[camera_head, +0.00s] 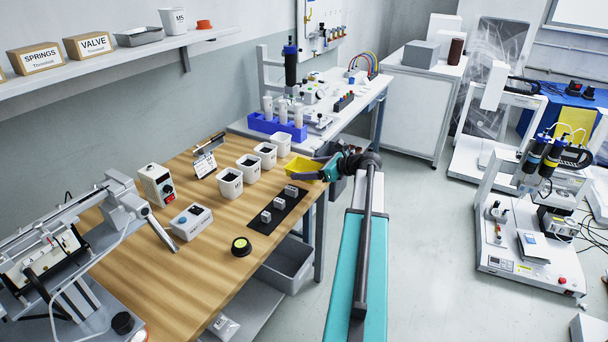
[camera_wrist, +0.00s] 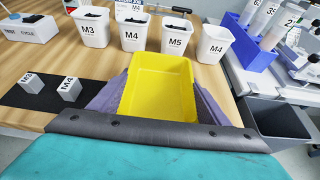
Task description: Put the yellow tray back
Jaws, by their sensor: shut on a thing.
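The yellow tray (camera_head: 298,168) is at the right end of the wooden table, beside the row of white bins. In the wrist view the yellow tray (camera_wrist: 158,88) is upright, empty, and sits between the two grey fingers. My gripper (camera_head: 314,170) is shut on it, with one finger along each side in the wrist view (camera_wrist: 158,100). I cannot tell whether the tray's underside touches the table or is slightly above it.
Several white labelled bins (camera_wrist: 132,32) stand just behind the tray. A black mat (camera_head: 279,211) with small grey blocks lies nearby. A blue rack (camera_wrist: 250,42) with white tubes stands to the right in the wrist view. A grey bin (camera_wrist: 282,125) is beside the table edge.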

